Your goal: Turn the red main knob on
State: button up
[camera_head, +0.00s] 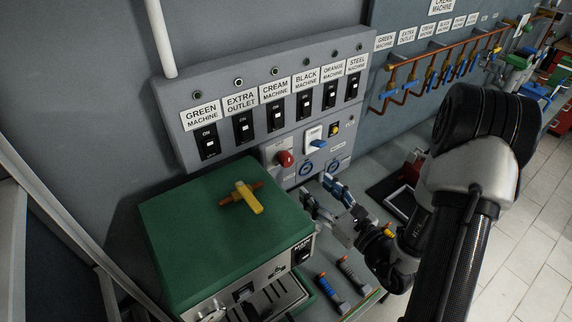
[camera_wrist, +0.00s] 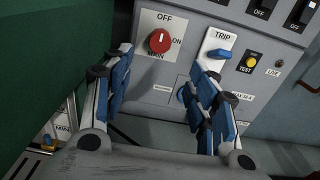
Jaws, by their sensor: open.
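The red main knob (camera_head: 285,158) sits on a light square plate low on the grey switch panel (camera_head: 236,148). My gripper (camera_head: 327,190) is in front of the panel's lower part, below and right of the knob. In the wrist view my gripper (camera_wrist: 165,80) is open and empty, with the knob ahead between its fingers, nearer the left one. The fingers appear apart from the knob.
A blue-handled TRIP switch (camera_wrist: 220,54) and a yellow TEST button (camera_wrist: 252,60) are right of the knob. Two screwdriver-like tools lie on the bench. Labelled black switches line the panel above.

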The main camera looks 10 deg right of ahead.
aim_at(289, 163)
jog(key=b+x, duration=0.5)
jog(key=x, duration=0.9)
jog(key=shift+c, duration=0.3)
jog(key=c, duration=1)
